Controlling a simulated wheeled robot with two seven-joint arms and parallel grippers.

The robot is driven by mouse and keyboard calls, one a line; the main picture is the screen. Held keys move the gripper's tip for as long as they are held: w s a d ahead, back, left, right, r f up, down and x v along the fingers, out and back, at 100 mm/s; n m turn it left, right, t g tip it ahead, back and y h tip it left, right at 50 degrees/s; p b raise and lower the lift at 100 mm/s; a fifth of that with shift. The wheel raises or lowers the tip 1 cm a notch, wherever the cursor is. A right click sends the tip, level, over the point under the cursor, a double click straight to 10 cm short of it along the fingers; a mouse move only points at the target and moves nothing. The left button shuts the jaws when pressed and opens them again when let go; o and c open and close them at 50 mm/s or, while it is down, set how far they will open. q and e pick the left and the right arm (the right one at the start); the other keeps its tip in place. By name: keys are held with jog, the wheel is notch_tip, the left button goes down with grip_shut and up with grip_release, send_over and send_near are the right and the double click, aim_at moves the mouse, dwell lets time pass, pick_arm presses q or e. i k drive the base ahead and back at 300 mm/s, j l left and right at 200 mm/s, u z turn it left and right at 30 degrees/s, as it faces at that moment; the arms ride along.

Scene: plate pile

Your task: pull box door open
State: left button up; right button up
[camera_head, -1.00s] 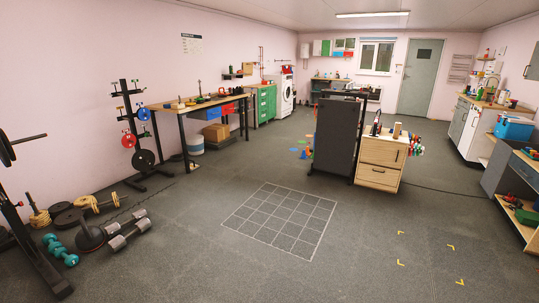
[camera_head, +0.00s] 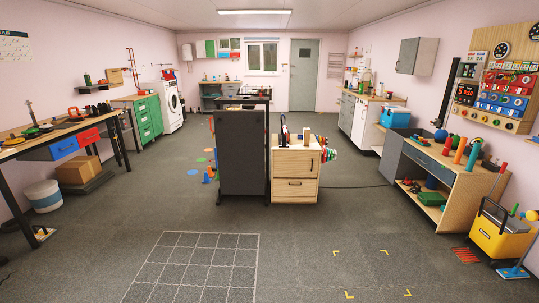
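Neither of my grippers shows in the head view.
A dark grey upright panel (camera_head: 242,152) stands left of the wooden cabinet. A workbench (camera_head: 70,128) lines the left side and a tool bench (camera_head: 450,165) the right. The floor in front, with a white grid (camera_head: 195,268), is clear.

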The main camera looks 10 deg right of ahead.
aim_at(285, 163)
jog(key=i+l+z, duration=0.2)
jog(key=i, duration=0.25)
jog(key=i+z, duration=0.2)
jog(key=i, duration=0.3)
jog(key=i+j+z, duration=0.2)
jog(key=i, duration=0.25)
jog(key=i+z, duration=0.2)
jog(key=i, duration=0.25)
jog(key=i+j+z, duration=0.2)
jog(key=i, duration=0.3)
jog(key=i+j+z, duration=0.25)
jog(key=i, duration=0.15)
jog(key=i+l, duration=0.15)
jog(key=i, duration=0.4)
jog(key=i+l, duration=0.2)
jog(key=i, duration=0.3)
jog(key=i+l, duration=0.15)
jog(key=i, duration=0.4)
jog(key=i+l+u, duration=0.45)
jog(key=i+l, duration=0.15)
jog(key=i+l+u, duration=0.25)
jog(key=l, duration=0.3)
jog(key=i+l+u, duration=0.25)
jog(key=l, duration=0.2)
